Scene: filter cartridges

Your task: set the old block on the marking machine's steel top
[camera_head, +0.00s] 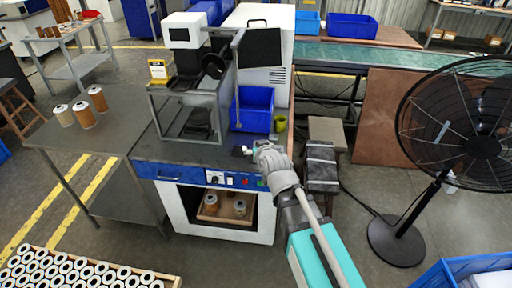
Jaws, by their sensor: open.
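The marking machine's steel top (180,153) is a dark grey surface above a blue control panel (215,178), near the middle of the view. My gripper (248,150) is over the right front part of this top. It is open, and its fingertips are small and partly hidden by my wrist. A small dark patch (238,152) shows right at the fingertips on the steel top. It may be the old block, but it is too small to tell. I cannot tell whether the gripper touches it.
A clear-sided enclosure (188,112), a blue bin (253,108) and a yellow-green cup (280,123) stand behind my gripper. Cartridges (83,114) stand on the left table (70,140). A large fan (470,130) and a wooden stool (327,128) are at right.

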